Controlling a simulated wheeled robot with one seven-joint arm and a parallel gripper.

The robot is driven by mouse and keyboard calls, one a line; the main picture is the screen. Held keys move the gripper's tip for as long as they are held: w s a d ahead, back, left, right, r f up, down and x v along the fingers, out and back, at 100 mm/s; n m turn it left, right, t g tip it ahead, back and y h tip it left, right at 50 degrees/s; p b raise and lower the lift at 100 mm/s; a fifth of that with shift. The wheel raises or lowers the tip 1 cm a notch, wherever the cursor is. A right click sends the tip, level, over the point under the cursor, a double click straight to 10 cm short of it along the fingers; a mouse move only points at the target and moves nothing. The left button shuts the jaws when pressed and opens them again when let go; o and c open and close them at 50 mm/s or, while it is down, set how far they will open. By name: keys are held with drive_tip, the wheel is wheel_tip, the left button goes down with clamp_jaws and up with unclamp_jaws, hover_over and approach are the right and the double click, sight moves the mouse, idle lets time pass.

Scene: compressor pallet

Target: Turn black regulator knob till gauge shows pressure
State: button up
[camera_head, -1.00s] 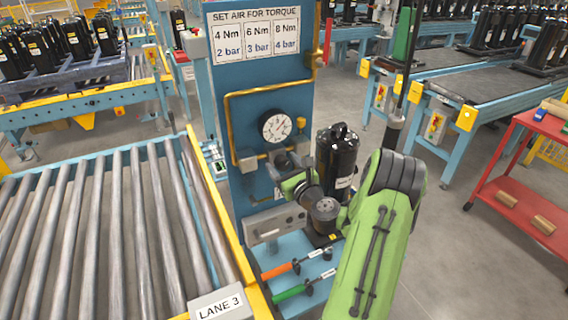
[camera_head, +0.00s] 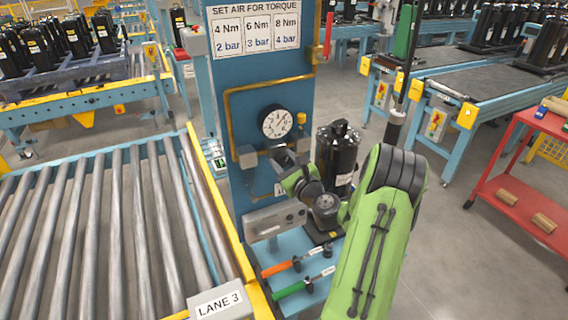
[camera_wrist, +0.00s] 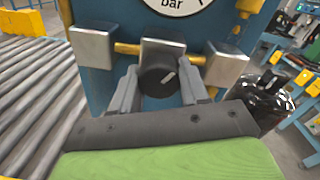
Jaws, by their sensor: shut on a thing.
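The black regulator knob (camera_wrist: 158,80) has a white mark that points to the upper right in the wrist view. My gripper (camera_wrist: 160,88) is shut on the knob, one finger on each side. In the head view my gripper (camera_head: 284,162) covers the knob below the gauge. The round white pressure gauge (camera_head: 277,122) is on the blue panel (camera_head: 262,88). Its needle seems to point to the upper right, but the value is too small to read. In the wrist view only the gauge's lower edge (camera_wrist: 172,6) shows.
A torque sign (camera_head: 256,35) pairs 4, 6 and 8 Nm with 2, 3 and 4 bar. A black compressor (camera_head: 337,155) stands close right of my gripper. Orange (camera_head: 281,268) and green-handled tools (camera_head: 298,287) lie below. A roller conveyor (camera_head: 100,235) is at left.

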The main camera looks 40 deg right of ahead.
drive_tip(key=n+b, duration=0.2)
drive_tip(key=n, duration=0.2)
drive_tip(key=shift+n, duration=0.3)
drive_tip(key=n+b, duration=0.2)
drive_tip(key=n, duration=0.1)
drive_tip(key=shift+n+b, duration=0.3)
drive_tip(key=shift+b, duration=0.1)
drive_tip(key=n+b, duration=0.3)
drive_tip(key=n, duration=0.1)
drive_tip(key=shift+r+n+b, duration=0.15)
drive_tip(key=shift+n+b, duration=1.35)
drive_tip(key=o, duration=1.1)
drive_tip(key=shift+c, duration=0.2)
